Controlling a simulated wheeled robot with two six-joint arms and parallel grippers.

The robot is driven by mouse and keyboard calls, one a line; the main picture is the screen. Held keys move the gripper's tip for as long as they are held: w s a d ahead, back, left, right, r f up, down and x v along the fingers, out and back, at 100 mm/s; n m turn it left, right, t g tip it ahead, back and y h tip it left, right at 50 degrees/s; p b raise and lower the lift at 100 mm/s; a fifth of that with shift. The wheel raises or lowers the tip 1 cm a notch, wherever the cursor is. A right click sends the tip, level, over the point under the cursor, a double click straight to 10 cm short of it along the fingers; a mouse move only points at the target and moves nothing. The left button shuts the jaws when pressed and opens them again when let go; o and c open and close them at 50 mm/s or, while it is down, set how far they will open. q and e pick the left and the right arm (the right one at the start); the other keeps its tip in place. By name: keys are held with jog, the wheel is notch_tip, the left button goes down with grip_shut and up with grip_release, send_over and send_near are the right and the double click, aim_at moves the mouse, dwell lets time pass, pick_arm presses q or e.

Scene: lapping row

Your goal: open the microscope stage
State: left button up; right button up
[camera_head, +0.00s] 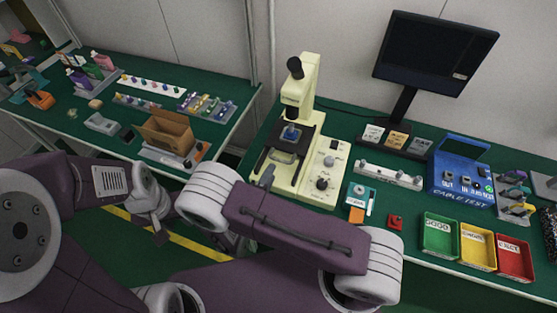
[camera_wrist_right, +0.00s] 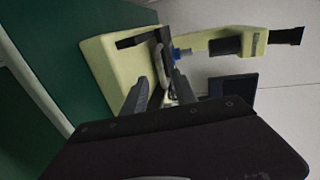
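The pale yellow microscope (camera_head: 302,90) stands on the green bench right of centre in the head view. Its dark stage (camera_head: 306,137) carries a blue piece (camera_head: 291,133) under the lens. The microscope also shows sideways in the wrist view (camera_wrist_right: 105,70). My right gripper (camera_head: 265,178) is at the stage's front left edge, mostly hidden behind my arm. In the wrist view its fingers (camera_wrist_right: 160,92) are apart, with part of the stage area between their tips; contact cannot be told. My left gripper (camera_head: 155,215) hangs over the floor gap, away from the microscope; its finger opening is unclear.
Right of the microscope are a white strip (camera_head: 388,175), a blue cable tester (camera_head: 458,170), and green (camera_head: 426,247), yellow and red trays. A monitor (camera_head: 434,52) stands behind. The left bench holds a cardboard box (camera_head: 166,133) and small parts. A floor gap separates the benches.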

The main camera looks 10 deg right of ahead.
aim_at(278, 159)
jog(key=x, duration=0.8)
jog(key=shift+w+f, duration=0.1)
jog(key=shift+w, duration=0.1)
jog(key=shift+c, duration=0.3)
grip_shut()
jog(key=shift+s, duration=0.1)
dwell(0.6)
